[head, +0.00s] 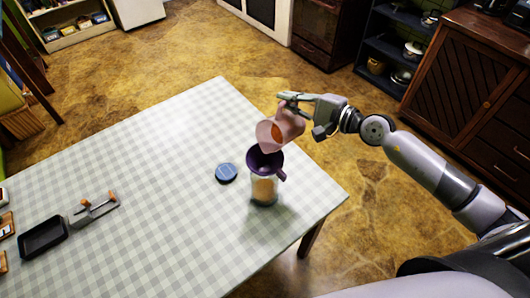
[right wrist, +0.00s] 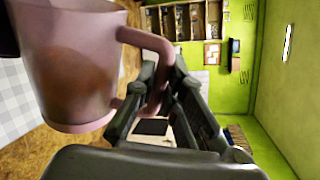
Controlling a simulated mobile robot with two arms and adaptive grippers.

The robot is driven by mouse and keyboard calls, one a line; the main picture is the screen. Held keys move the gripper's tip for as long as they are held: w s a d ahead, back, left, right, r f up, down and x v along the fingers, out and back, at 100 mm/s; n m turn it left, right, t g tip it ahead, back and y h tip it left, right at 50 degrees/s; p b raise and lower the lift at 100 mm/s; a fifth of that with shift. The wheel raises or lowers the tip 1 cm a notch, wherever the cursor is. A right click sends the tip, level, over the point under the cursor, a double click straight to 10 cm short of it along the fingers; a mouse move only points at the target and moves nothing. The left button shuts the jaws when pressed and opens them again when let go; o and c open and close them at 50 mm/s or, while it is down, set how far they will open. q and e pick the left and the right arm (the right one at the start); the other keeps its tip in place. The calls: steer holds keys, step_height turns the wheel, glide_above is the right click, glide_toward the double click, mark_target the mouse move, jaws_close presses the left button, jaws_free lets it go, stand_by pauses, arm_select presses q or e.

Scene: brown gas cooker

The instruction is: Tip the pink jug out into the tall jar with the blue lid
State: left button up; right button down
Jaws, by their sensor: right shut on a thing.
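The pink jug (head: 265,133) is tilted in the air over a purple funnel (head: 264,160), its mouth toward the lower left. Some orange contents show in it. The right wrist view shows the see-through jug (right wrist: 75,70) with a brownish-orange mass inside. My right gripper (head: 290,102) is shut on the jug's handle (right wrist: 158,70). The funnel sits in the mouth of the tall clear jar (head: 264,188), which stands upright near the table's right corner and holds orange-yellow contents. The blue lid (head: 226,173) lies on the table left of the jar. My left gripper is not in view.
The checked table (head: 150,160) is mostly bare in the middle. A black tray (head: 43,237) and a grey item with orange ends (head: 95,208) lie at its left. The table's right edge is close to the jar. Dark cabinets stand beyond the floor.

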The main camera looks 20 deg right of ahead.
mark_target(279, 108)
steer(key=shift+s+a+r+p, duration=0.1)
steer(key=shift+a+r+p, duration=0.1)
steer(key=shift+p, duration=0.25)
steer(key=shift+s+a+r+n+h+p, duration=0.15)
steer(key=shift+s+a+r+n+p, duration=0.2)
steer(key=shift+p, duration=0.55)
steer(key=shift+s+a+r+n+h+p, duration=0.15)
steer(key=shift+a+n+p, duration=0.3)
steer(key=shift+p, duration=0.45)
steer(key=shift+f, duration=0.1)
steer(key=shift+s+a+f+n+p, duration=0.2)
steer(key=shift+s+a+n+p, duration=0.3)
steer(key=shift+n+p, duration=0.45)
steer(key=shift+a+r+p, duration=0.1)
steer(key=shift+a+p, duration=0.15)
steer(key=shift+p, duration=0.25)
steer(key=shift+s+a, duration=0.1)
steer(key=shift+a, duration=0.05)
steer(key=shift+a+n+p, duration=0.1)
steer(key=shift+n+p, duration=0.15)
steer(key=shift+p, duration=0.2)
steer(key=shift+s+a+r+n+t+h+p, duration=0.2)
steer(key=shift+s+a+n+t+h+p, duration=0.1)
steer(key=shift+a+n+p, duration=0.15)
steer(key=shift+s+a+r+n, duration=0.2)
steer(key=shift+s+a+n, duration=0.5)
steer(key=shift+a, duration=0.2)
stand_by(2.2)
